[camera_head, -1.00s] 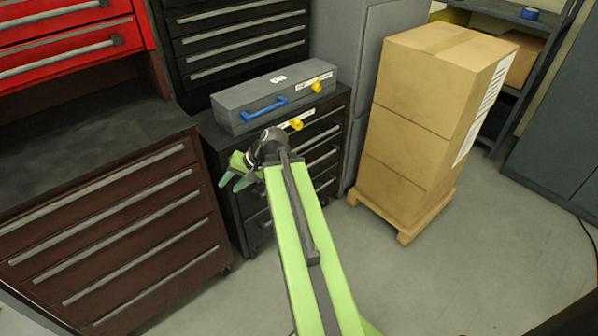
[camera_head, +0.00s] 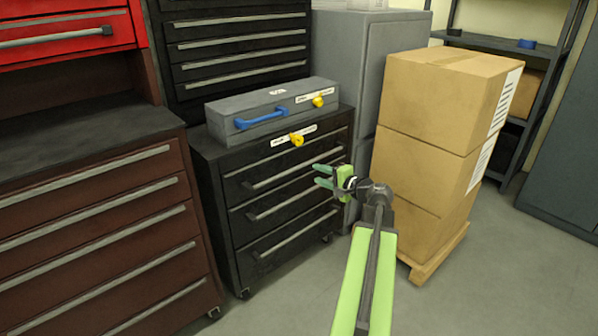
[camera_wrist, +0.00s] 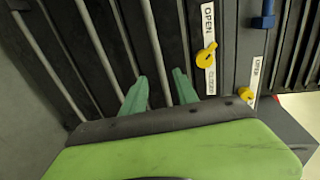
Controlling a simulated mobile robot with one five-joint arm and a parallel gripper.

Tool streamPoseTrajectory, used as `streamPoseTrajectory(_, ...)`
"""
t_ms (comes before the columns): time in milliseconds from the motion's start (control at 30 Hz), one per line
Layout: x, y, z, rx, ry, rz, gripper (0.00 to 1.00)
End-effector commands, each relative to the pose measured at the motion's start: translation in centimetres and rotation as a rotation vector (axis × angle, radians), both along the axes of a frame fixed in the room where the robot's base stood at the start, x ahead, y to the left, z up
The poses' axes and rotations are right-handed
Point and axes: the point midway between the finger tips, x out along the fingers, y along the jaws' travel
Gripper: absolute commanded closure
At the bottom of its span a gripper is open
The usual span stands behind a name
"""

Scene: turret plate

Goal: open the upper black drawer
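The low black cabinet (camera_head: 215,200) stands left of my gripper, with several black drawers and long grey bar handles. Its upper drawer (camera_head: 262,172) looks shut, below a top strip with a yellow knob (camera_head: 296,139) and a white label. In the wrist view the picture is turned: that yellow knob (camera_wrist: 206,55) sits by an "OPEN"/"CLOSED" label. My gripper (camera_head: 320,176) is in front of the cabinet's right side, fingers towards the drawers. In the wrist view its two fingers (camera_wrist: 160,84) are apart and empty, in front of the bars. Contact with a handle cannot be told.
A grey box (camera_head: 225,112) with a blue handle (camera_head: 260,118) and another yellow knob (camera_head: 318,101) lies on the cabinet. Stacked cardboard boxes (camera_head: 425,155) on a pallet stand close right of my arm. A brown drawer cabinet (camera_head: 95,210) stands left. Floor is clear in front.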

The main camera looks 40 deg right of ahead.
Motion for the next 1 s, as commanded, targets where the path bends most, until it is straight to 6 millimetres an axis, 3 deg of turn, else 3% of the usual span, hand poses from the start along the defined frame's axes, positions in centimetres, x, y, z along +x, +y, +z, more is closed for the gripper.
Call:
streamPoseTrajectory(200,5.8,-0.6,-1.4,0.001,0.000,0.003,0.64)
streamPoseTrajectory(433,9.9,-0.8,-2.2,0.000,0.001,0.001,0.64)
streamPoseTrajectory(600,11.1,-0.9,-2.3,0.000,0.001,0.000,0.64)
streamPoseTrajectory(867,11.1,-0.8,-2.3,0.000,0.001,-0.001,0.64)
streamPoseTrajectory(1000,11.1,-0.9,-2.3,0.000,0.001,-0.001,0.83)
